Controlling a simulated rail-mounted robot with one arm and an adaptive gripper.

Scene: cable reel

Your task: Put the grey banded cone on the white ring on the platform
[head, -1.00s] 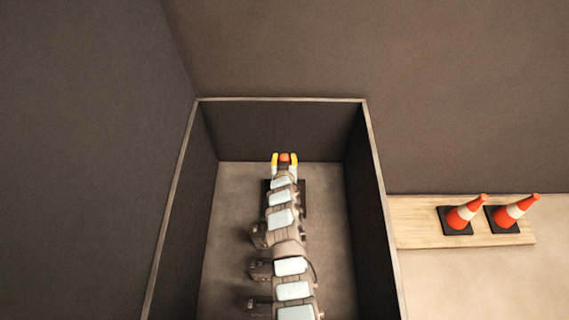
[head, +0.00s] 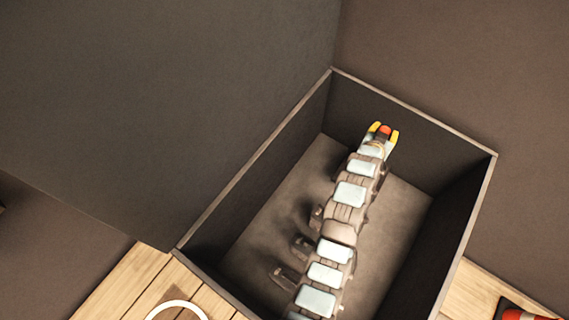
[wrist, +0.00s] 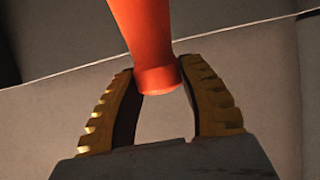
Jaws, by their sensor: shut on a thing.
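My gripper (head: 383,130) has its yellow fingers shut on an orange cone, over the far end of a dark open-topped box. The cone's orange tip (head: 385,130) shows between the fingers. In the wrist view, the orange cone (wrist: 148,45) runs up from between the fingertips (wrist: 160,82) and out of the frame. Any band and the base of this cone are out of sight, so I cannot tell its band colour. The white ring (head: 178,303) lies on the wooden platform (head: 128,284) at the bottom left, partly cut off by the frame edge.
The dark box's rim (head: 250,160) and high walls stand around my arm. Another orange cone with a pale band (head: 520,314) is partly visible at the bottom right, near a wooden board (head: 485,285). Tall dark panels stand behind and left of the box.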

